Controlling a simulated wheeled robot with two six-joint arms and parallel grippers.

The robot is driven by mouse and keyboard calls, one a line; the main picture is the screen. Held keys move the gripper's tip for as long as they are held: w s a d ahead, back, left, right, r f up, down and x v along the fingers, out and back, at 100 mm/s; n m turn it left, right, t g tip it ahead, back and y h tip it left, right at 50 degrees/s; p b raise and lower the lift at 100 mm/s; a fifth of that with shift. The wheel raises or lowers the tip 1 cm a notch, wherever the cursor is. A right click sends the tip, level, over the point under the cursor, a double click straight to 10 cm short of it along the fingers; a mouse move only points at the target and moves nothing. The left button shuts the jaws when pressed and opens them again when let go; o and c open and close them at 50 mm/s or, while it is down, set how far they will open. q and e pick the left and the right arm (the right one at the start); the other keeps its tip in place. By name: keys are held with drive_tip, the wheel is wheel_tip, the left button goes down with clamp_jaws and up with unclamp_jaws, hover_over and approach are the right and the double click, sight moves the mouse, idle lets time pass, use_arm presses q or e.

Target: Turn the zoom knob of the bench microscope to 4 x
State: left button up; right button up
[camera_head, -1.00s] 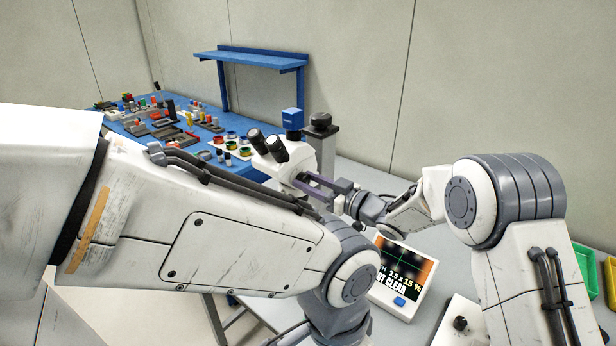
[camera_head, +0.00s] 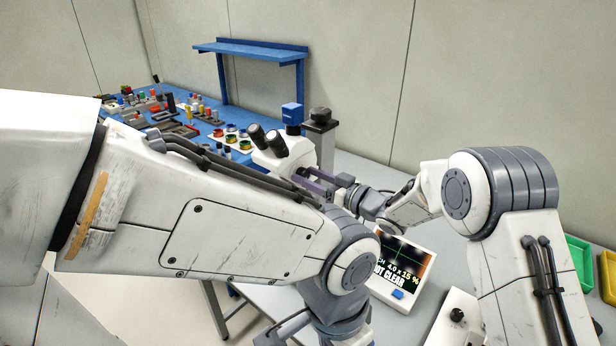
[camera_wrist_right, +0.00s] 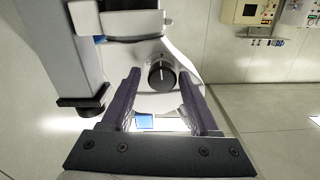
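The white bench microscope (camera_head: 290,152) with black eyepieces stands on the grey bench. Its dark zoom knob (camera_wrist_right: 161,75) shows in the right wrist view with a pale mark pointing up; in the head view I cannot make it out. My right gripper (camera_head: 308,184) is at the microscope's right side. In the right wrist view its purple fingers (camera_wrist_right: 159,80) stand on either side of the knob, with a visible gap at each side, so it is open.
A grey post (camera_head: 320,140) stands behind the microscope. A white box with a black knob (camera_head: 457,315) is at the front right, near green (camera_head: 579,262) and yellow bins (camera_head: 608,270). A blue table (camera_head: 190,125) with many small parts is at the back left.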

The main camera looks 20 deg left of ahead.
idle(0.3)
drive_tip(key=b+v, duration=0.3)
drive_tip(key=v, duration=0.7)
drive_tip(key=shift+d, duration=0.2)
drive_tip(key=shift+s, duration=0.1)
